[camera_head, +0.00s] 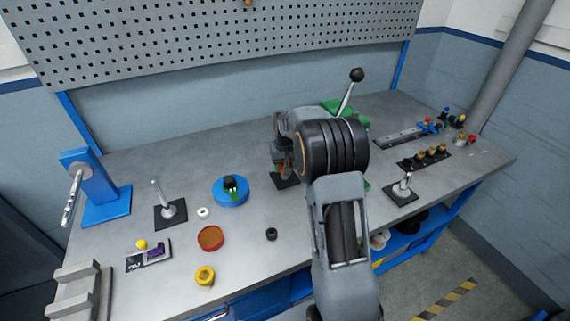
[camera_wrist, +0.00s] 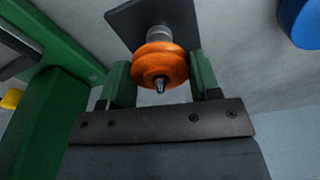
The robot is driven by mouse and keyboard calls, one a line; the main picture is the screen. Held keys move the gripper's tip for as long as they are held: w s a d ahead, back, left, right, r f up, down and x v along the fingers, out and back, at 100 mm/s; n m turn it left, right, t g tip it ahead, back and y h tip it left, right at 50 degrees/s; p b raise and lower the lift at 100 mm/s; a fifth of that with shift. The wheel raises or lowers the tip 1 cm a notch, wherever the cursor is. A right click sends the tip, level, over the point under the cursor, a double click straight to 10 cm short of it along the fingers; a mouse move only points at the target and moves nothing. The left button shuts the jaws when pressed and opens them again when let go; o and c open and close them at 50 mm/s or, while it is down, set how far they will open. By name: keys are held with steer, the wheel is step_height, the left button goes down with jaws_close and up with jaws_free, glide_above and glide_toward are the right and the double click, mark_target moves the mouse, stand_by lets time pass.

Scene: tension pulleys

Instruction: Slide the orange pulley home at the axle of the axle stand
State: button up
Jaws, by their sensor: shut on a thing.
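The orange pulley (camera_wrist: 160,62) is between the two green fingers of my gripper (camera_wrist: 162,84) in the wrist view. A pointed metal axle tip (camera_wrist: 160,84) pokes out through the pulley's middle, so the pulley is around the axle. Behind the pulley are the grey shoulder of the axle stand (camera_wrist: 158,33) and its dark base plate (camera_wrist: 127,17). Any gap between pulley and shoulder is hard to judge. In the head view my arm hides most of this; a bit of the orange pulley (camera_head: 282,168) shows above the dark base.
A blue round part (camera_head: 230,192) with a black and green piece on it lies left of the stand. Other posts on plates (camera_head: 170,211) (camera_head: 403,191), an amber disc (camera_head: 210,238), a yellow ring (camera_head: 205,276) and a black ring (camera_head: 271,234) are on the bench.

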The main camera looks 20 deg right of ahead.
steer(key=shift+f+b, duration=0.4)
steer(key=shift+f, duration=0.35)
steer(key=shift+f, duration=0.2)
stand_by(0.4)
steer(key=shift+f+b, duration=0.25)
steer(key=shift+b, duration=0.05)
steer(key=shift+f, duration=0.1)
stand_by(0.5)
steer(key=o, duration=1)
steer(key=shift+o, duration=0.2)
step_height(320, 180, up, 14)
steer(key=s, duration=0.1)
steer(key=shift+s+a+f+b, duration=0.15)
steer(key=shift+s+a+b, duration=0.05)
steer(key=shift+s+b, duration=0.15)
